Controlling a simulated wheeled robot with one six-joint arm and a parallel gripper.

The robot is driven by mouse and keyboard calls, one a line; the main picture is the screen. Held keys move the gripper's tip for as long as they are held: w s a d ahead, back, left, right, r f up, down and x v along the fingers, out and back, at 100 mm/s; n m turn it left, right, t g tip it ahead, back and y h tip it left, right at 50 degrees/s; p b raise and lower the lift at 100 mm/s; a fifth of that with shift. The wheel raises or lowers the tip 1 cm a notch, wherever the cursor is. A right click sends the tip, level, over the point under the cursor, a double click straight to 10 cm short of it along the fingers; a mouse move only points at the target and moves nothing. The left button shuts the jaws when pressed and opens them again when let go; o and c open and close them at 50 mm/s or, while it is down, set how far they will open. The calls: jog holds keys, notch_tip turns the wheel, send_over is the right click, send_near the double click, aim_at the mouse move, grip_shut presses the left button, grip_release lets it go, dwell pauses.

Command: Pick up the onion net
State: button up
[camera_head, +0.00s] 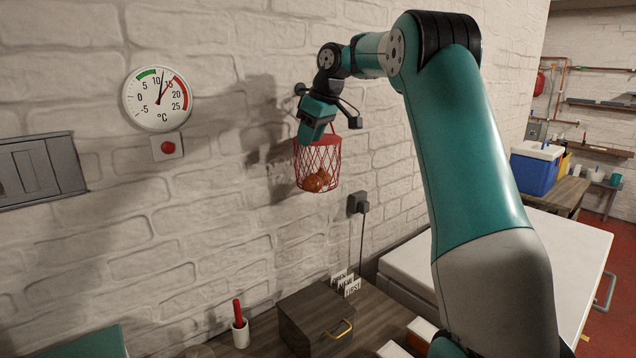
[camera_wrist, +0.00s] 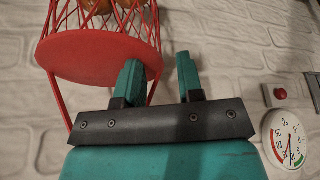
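The onion net (camera_head: 317,165) is a red mesh basket with a red rim and handle, and orange-brown onions show at its bottom. It hangs upright in front of the white brick wall. My gripper (camera_head: 309,138) is at its top, in front of the handle area. In the wrist view the net's red round top (camera_wrist: 85,57) is close by on the left, with red handle straps running down beside my gripper (camera_wrist: 160,62). The two teal fingers are apart, with a gap between them. The left finger overlaps the red top. A strap passes behind it; I cannot tell whether they touch.
A wall hook (camera_head: 300,89) is partly hidden behind my wrist. A thermometer (camera_head: 158,99) hangs to the left. A white chest (camera_head: 520,265) stands right.

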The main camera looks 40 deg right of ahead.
jog(key=x, duration=0.4)
jog(key=shift+d+f, duration=0.2)
jog(key=shift+f, duration=0.1)
jog(key=shift+s, duration=0.1)
grip_shut()
jog(key=shift+r, duration=0.15)
dwell(0.8)
